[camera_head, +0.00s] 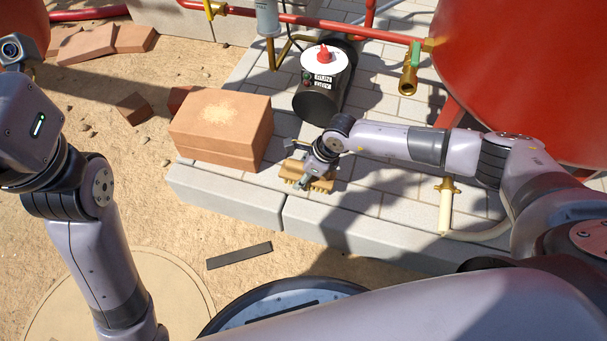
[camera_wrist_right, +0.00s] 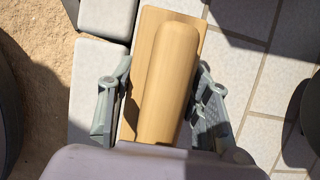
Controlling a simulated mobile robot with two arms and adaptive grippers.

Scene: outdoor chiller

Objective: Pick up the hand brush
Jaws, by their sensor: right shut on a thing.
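The hand brush (camera_head: 321,186) is a pale wooden block with tan bristles along its lower edge. It is at the front of the paved slab, just right of the brick stack. In the right wrist view, its flat wooden board and rounded grip (camera_wrist_right: 170,75) lie lengthwise between the fingers. My right gripper (camera_head: 300,171) is shut on the brush from above, one finger on each side of the grip. The head view does not clearly show whether the bristles touch the paving. My left arm rises at the left edge; its gripper is out of view.
The brick stack (camera_head: 237,152), topped with sandy dust, stands close left of the brush. A black pump (camera_head: 322,95) with a red knob is behind it. A red tank (camera_head: 530,70) and a brass valve (camera_head: 410,78) are to the right. A dark strip (camera_head: 239,256) lies on the sand.

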